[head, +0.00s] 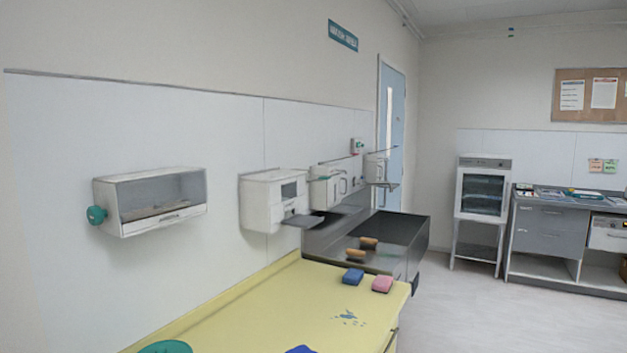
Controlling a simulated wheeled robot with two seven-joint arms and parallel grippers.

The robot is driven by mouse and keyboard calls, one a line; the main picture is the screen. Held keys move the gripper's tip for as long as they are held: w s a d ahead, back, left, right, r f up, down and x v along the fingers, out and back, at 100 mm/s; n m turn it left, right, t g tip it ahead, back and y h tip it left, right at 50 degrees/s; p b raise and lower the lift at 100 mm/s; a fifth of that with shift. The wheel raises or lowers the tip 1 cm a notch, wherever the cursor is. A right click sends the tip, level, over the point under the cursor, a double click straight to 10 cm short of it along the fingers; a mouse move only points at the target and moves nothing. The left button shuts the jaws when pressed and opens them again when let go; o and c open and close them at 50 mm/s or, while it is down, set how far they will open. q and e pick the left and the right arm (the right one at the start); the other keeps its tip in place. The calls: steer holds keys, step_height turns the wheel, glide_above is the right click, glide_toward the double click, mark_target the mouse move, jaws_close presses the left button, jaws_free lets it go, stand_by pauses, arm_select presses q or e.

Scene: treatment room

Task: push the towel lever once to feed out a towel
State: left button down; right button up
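Several white dispensers hang on the left wall. One white box (272,203) has a small dark window, and a flat grey plate (302,221) sticks out near its lower front. More white units (325,188) with grey handle-like parts hang beyond it, above a dark sink basin (405,230). I cannot tell for sure which part is the towel lever. No towel is clearly seen hanging out. Neither of my grippers is in view.
A clear-fronted wall box (160,197) has a teal knob (97,215). The yellow counter (250,318) holds a blue sponge (353,276), a pink sponge (382,284) and blue spots. Brown-handled items (368,241) sit by the basin. Open floor (470,315) lies right.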

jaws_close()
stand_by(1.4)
